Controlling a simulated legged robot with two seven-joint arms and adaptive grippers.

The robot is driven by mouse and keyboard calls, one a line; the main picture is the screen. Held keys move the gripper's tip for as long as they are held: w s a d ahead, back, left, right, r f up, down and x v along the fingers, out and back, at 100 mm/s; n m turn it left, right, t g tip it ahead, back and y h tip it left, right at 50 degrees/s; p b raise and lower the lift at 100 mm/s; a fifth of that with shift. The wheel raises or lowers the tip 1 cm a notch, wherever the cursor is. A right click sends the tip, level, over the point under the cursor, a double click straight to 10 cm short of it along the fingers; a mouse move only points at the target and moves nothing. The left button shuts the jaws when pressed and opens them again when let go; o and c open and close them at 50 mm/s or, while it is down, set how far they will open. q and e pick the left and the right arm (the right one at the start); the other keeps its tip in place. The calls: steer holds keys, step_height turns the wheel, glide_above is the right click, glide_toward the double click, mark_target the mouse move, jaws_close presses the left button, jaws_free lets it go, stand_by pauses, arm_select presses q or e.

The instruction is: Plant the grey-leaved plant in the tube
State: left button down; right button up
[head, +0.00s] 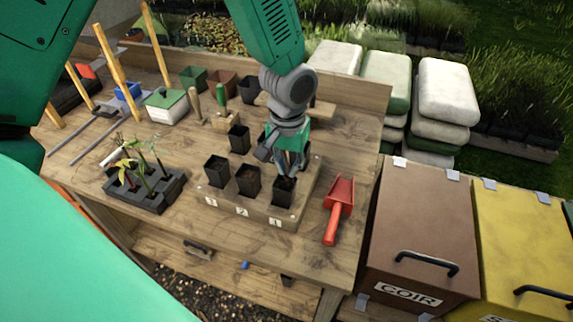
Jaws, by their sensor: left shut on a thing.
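I cannot tell how deep the plant sits in the tube. A dark seedling tray (150,200) at the left holds several small plants with green, yellowish and reddish leaves. My right gripper is not in view.
A red scoop (338,210) lies right of the holder. Another black tube (238,138) stands behind it. Wooden-handled tools (195,103), a white-and-green box (165,106) and pots (222,84) fill the back. A brown COIR bin (420,225) stands right of the bench.

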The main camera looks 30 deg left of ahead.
mark_target(284, 152)
arm_select(q)
steer(key=shift+d+r, duration=0.15)
steer(key=shift+r, duration=0.55)
steer(key=shift+a+r, duration=0.5)
steer(key=shift+r, duration=0.35)
steer(key=shift+a+r, duration=0.1)
steer(key=shift+r, duration=0.35)
steer(key=shift+d+r, duration=0.25)
steer(key=shift+r, duration=0.45)
steer(key=shift+d+r, duration=0.25)
steer(key=shift+r, duration=0.4)
steer(key=shift+a+r, duration=0.2)
steer(key=shift+r, duration=0.55)
steer(key=shift+a+r, duration=0.2)
steer(key=shift+r, duration=0.5)
steer(key=shift+d+r, duration=0.1)
steer(key=shift+r, duration=0.25)
steer(key=shift+d, duration=0.1)
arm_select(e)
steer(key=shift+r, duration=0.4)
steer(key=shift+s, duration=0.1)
